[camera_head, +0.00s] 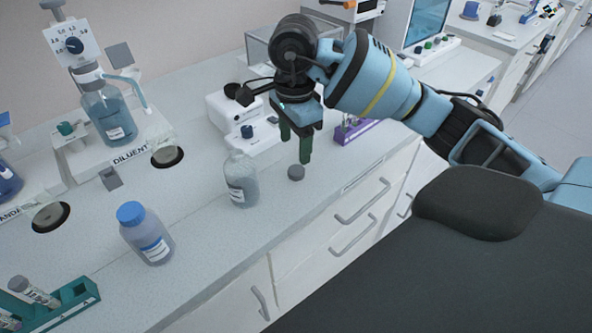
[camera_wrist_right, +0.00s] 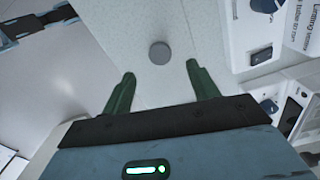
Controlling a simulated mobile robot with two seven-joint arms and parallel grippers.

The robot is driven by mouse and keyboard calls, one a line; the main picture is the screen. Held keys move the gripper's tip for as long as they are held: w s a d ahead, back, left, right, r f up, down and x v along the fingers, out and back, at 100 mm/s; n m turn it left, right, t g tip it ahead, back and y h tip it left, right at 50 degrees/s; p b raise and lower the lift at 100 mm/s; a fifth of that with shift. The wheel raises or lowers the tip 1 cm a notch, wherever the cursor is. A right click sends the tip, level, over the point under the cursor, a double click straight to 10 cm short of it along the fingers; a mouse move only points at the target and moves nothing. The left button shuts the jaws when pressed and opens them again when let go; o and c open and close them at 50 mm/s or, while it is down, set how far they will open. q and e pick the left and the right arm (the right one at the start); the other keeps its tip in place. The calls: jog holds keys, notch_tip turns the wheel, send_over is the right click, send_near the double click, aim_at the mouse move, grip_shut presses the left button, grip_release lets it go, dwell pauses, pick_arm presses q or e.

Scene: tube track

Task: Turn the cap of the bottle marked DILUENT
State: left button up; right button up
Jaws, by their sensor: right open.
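The word DILUENT is on the stand (camera_head: 136,150) under a blue-liquid bottle (camera_head: 108,115) with a dispenser on top. The small print on the bottles is too small to read. A clear bottle (camera_head: 241,182) stands upright nearer the bench edge, with no coloured cap visible on it. A small grey round cap-like disc (camera_head: 296,173) lies on the bench to its right. My right gripper (camera_head: 295,148) is open and empty, its green fingers pointing down above the disc. In the right wrist view, the disc (camera_wrist_right: 159,53) shows beyond the gap between the fingertips (camera_wrist_right: 161,75). My left gripper is not in view.
A blue-capped bottle (camera_head: 146,236) stands at front left, near a green tube rack (camera_head: 62,309). A white device (camera_head: 238,118) and a purple rack (camera_head: 352,130) are behind my right gripper. The bench between the blue-capped and clear bottles is clear.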

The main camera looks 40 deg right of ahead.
aim_at(297, 170)
jog(key=shift+f, duration=1.1)
jog(key=f, duration=0.4)
jog(key=shift+d+f, duration=0.1)
jog(key=shift+d, duration=0.1)
jog(key=shift+f, duration=0.25)
jog(key=c, duration=0.9)
jog(key=shift+c, duration=0.8)
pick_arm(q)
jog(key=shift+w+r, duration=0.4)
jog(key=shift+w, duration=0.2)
